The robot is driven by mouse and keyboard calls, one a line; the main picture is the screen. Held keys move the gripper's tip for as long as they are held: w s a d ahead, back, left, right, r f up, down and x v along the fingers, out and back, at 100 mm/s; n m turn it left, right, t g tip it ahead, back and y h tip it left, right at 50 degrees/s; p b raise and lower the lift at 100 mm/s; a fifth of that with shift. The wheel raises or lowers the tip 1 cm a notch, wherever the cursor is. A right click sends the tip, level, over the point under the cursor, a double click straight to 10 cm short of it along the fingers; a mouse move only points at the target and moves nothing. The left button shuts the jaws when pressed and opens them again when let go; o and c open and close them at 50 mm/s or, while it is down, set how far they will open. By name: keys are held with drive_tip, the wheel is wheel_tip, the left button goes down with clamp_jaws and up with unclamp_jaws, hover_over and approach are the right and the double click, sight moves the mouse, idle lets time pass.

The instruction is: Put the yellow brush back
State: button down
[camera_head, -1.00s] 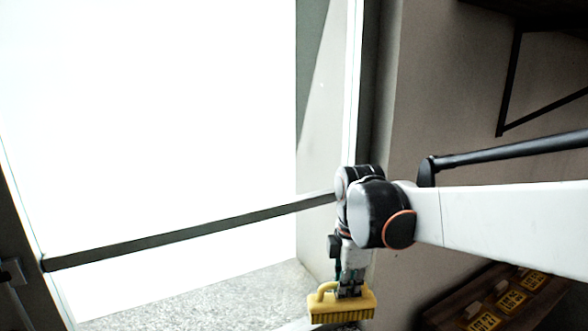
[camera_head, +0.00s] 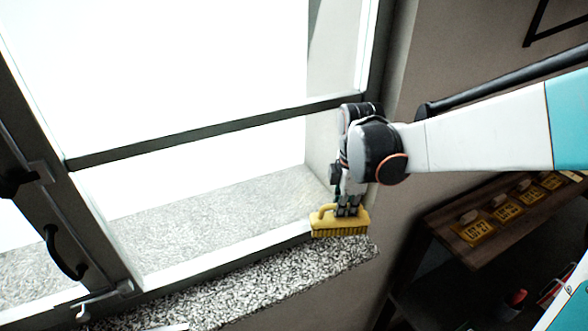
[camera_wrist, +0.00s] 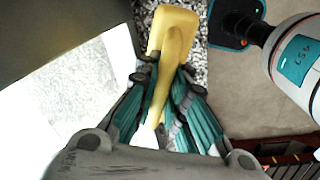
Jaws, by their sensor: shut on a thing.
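The yellow brush (camera_head: 340,226) has a looped handle on top and bristles pointing down. In the head view it hangs below my gripper (camera_head: 348,204), in front of the right end of the speckled window sill (camera_head: 270,283). In the wrist view my gripper (camera_wrist: 165,95) has its teal-padded fingers on both sides of the brush handle (camera_wrist: 172,45), shut on it. I cannot tell whether the bristles touch the sill.
A window frame (camera_head: 215,127) with a handle (camera_head: 62,250) stands at the left. A dark wooden shelf (camera_head: 440,228) with several yellow labelled tags (camera_head: 473,230) is at the right, with dark items below. A wall bracket (camera_head: 535,30) is at the upper right.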

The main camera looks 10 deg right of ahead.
drive_tip(key=shift+f+b, duration=0.45)
drive_tip(key=shift+f, duration=0.1)
drive_tip(key=shift+f, duration=0.1)
drive_tip(key=c, duration=1.6)
unclamp_jaws()
drive_tip(key=shift+c, duration=0.2)
